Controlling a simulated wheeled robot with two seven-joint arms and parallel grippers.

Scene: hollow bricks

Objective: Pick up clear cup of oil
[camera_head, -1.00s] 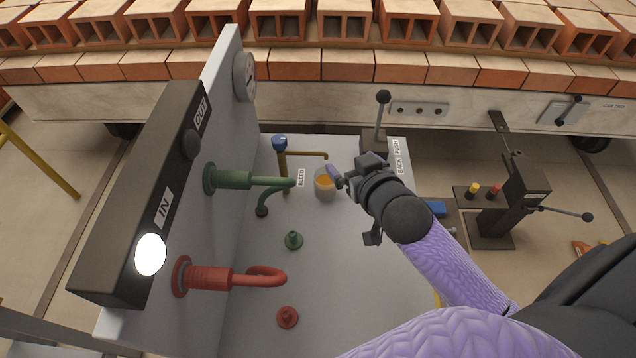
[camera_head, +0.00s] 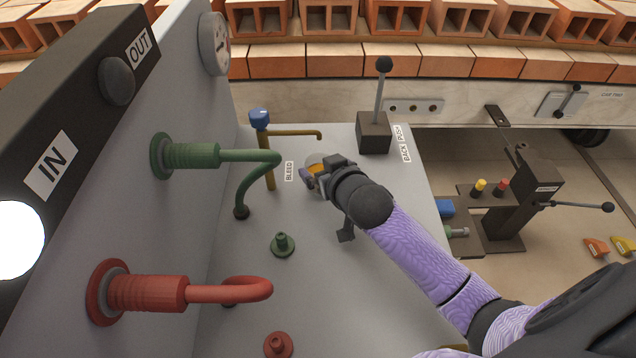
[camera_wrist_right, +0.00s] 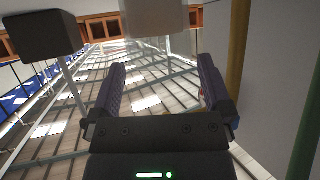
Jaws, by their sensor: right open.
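The clear cup of oil (camera_head: 315,163) stands on the grey bench top, with amber oil inside. My right gripper (camera_head: 319,173) is at the cup and hides part of it in the head view. In the right wrist view, which looks upside down, the two purple fingers (camera_wrist_right: 160,78) are spread with nothing between them. A pale translucent shape, apparently the cup (camera_wrist_right: 155,18), lies beyond the fingertips at the top edge. Whether a finger touches the cup I cannot tell. My left gripper is not in view.
The brass bleed pipe (camera_head: 266,160) with a blue knob stands just left of the cup. A black lever box (camera_head: 373,133) stands behind it to the right. Green (camera_head: 283,245) and red (camera_head: 278,345) fittings stand nearer. A panel with hoses borders the left.

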